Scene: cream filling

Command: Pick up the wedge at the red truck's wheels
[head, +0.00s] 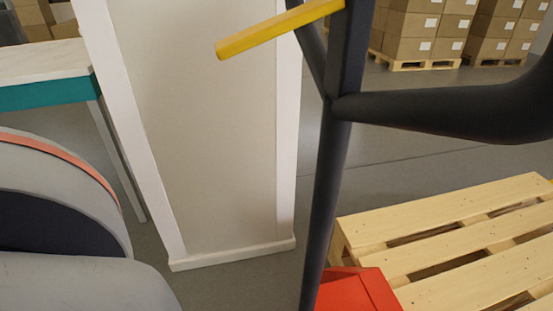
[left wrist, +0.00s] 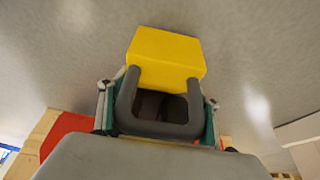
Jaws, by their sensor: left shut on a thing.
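A yellow wedge (left wrist: 165,58) with a dark grey loop handle (left wrist: 160,128) fills the middle of the left wrist view. My left gripper (left wrist: 158,104) is shut on the wedge, with its teal-sided fingers on either side of the handle. Grey floor shows behind the wedge. The red truck shows as a red body (head: 358,290) at the bottom of the head view, and a red part (left wrist: 66,130) shows at the left in the left wrist view. Its wheels are not visible. The wedge and my left gripper are outside the head view. My right gripper is not in view.
A dark upright pole (head: 335,150) with a yellow bar (head: 275,30) crosses the head view. A wooden pallet (head: 450,245) lies at right. A white panel (head: 215,120) and a white-topped table (head: 45,62) stand at left. Stacked boxes (head: 410,35) are at the back.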

